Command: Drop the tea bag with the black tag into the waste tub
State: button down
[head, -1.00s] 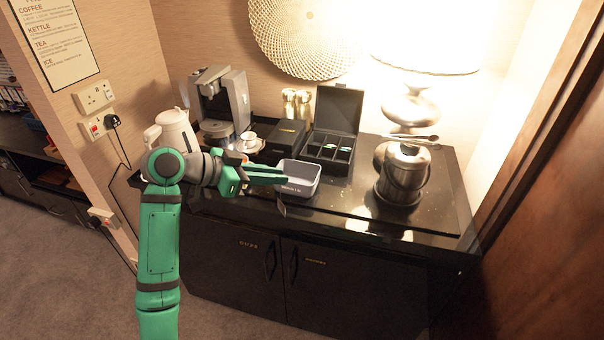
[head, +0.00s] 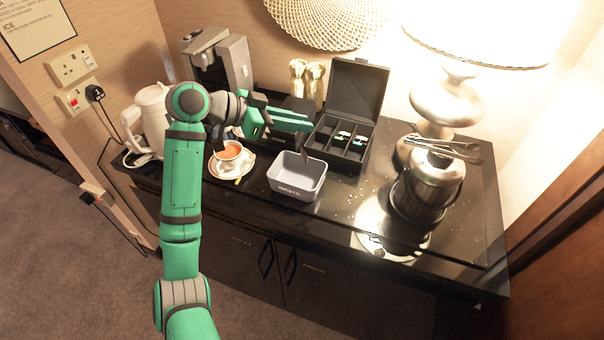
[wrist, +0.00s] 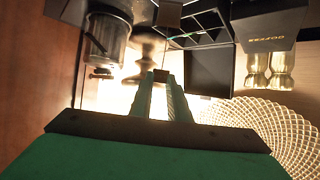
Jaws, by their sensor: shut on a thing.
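The grey waste tub (head: 297,190) stands on the black counter, open at the top, with lettering on its front. My gripper (head: 308,122) is above and behind the tub's rim in the head view, its green fingers pointing right. It is shut on the tea bag; a small dark piece (head: 307,147) hangs below the fingertips, apart from the tub. In the wrist view, a small brownish-dark piece (wrist: 160,76) shows at the fingertips (wrist: 161,84) with a thin string. I cannot tell tag from bag clearly.
A cup of tea (head: 230,151) on a saucer stands left of the tub. The open tea box (head: 340,155) is behind right. A steel ice bucket (head: 425,190) with tongs, a lamp (head: 450,100), a white kettle (head: 150,112) and a coffee machine (head: 222,65) stand around.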

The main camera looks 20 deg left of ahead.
jog(key=shift+d+f, duration=0.1)
jog(key=shift+f, duration=2.65)
jog(key=c, duration=1.6)
grip_release()
jog(key=v, duration=1.1)
